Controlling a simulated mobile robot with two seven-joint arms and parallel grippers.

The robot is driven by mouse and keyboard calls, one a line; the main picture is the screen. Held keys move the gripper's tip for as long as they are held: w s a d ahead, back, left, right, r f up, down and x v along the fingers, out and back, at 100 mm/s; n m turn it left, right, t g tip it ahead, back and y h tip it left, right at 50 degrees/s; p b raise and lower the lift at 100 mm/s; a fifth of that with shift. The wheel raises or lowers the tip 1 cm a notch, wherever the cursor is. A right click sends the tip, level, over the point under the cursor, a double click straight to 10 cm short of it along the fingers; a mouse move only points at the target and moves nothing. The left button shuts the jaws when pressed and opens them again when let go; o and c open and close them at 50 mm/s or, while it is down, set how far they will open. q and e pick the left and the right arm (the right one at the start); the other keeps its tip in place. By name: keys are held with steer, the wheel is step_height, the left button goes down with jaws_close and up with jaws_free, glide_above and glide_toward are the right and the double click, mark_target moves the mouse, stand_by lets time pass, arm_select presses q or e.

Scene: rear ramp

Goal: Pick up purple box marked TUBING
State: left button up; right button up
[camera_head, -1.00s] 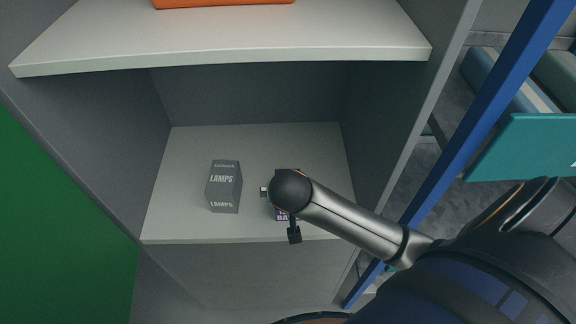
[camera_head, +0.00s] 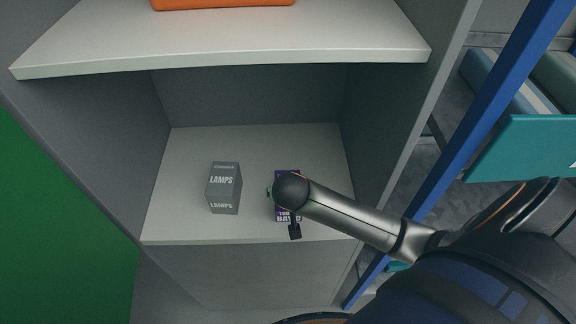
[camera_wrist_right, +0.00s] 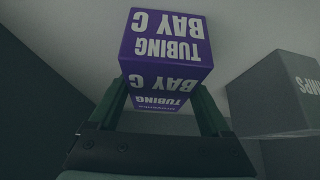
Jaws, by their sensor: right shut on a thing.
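The purple box marked TUBING BAY C (camera_wrist_right: 166,45) is between the fingers of my right gripper (camera_wrist_right: 160,100) in the right wrist view. In the head view the purple box (camera_head: 288,216) stands on the lower shelf, mostly hidden behind my right wrist. My right gripper (camera_head: 283,200) is shut on the box, with its fingers at the box's sides. I cannot tell whether the box is clear of the shelf. My left gripper is not in view.
A grey box marked LAMPS (camera_head: 224,188) stands left of the purple box; it also shows in the right wrist view (camera_wrist_right: 275,95). The lower shelf (camera_head: 190,150) has side walls and an upper shelf (camera_head: 230,50) above. A blue post (camera_head: 450,160) is at right.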

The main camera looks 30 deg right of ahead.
steer(key=c, duration=0.8)
